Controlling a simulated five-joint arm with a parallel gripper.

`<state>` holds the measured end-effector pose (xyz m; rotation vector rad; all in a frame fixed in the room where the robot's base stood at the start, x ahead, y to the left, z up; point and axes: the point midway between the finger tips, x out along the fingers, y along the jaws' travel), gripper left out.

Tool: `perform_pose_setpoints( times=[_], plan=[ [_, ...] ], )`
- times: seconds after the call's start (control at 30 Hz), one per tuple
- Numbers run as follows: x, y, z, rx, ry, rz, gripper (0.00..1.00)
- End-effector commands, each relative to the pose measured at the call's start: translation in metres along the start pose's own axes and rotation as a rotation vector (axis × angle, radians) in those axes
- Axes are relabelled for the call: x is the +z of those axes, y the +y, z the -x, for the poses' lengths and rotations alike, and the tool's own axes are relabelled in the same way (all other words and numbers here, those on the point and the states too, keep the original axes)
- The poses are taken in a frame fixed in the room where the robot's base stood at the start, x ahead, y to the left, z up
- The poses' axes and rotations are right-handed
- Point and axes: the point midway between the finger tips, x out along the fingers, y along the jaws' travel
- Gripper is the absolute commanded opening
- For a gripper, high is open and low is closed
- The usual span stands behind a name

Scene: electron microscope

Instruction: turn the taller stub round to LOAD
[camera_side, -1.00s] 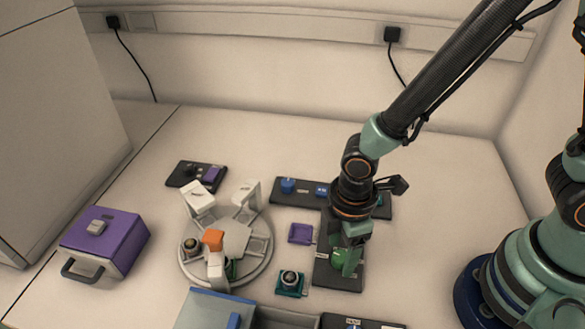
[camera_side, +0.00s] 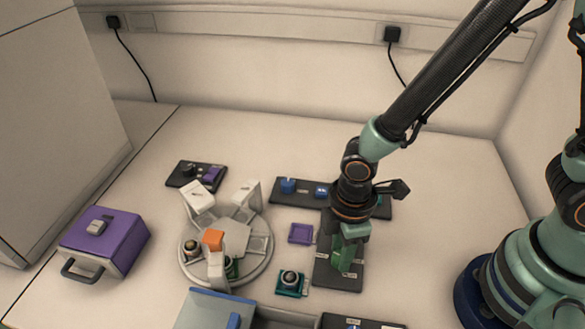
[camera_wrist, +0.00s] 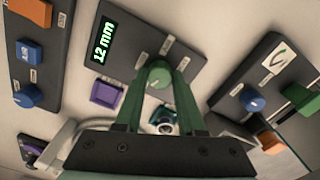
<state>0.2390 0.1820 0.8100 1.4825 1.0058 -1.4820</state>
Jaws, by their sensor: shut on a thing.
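The grey turntable (camera_side: 266,262) stands left of centre in the side view. I cannot tell which is taller, nor read a LOAD mark. My gripper (camera_side: 343,262) is down over the dark panel (camera_side: 343,284) right of the turntable. In the wrist view my gripper (camera_wrist: 161,78) has its fingers on both sides of a green knob (camera_wrist: 160,72), shut on it. The fingers hide the knob in the side view.
A teal holder with a round stub (camera_side: 290,279) and a purple square (camera_side: 300,234) lie between turntable and panel. A purple box (camera_side: 105,240) is at left. The panel's display (camera_wrist: 103,42) reads 12 mm.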

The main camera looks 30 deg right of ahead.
Motion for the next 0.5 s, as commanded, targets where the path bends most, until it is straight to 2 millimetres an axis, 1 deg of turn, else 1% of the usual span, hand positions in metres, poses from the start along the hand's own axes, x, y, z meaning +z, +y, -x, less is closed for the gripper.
perform_pose_setpoints(
  times=[0.17, 0.5],
  plan=[
    [0.0001, 0.0001, 0.0004, 0.000, -0.001, -0.112, 0.00],
    [0.0002, 0.0001, 0.0005, 0.000, -0.001, -0.424, 0.00]
  ],
)
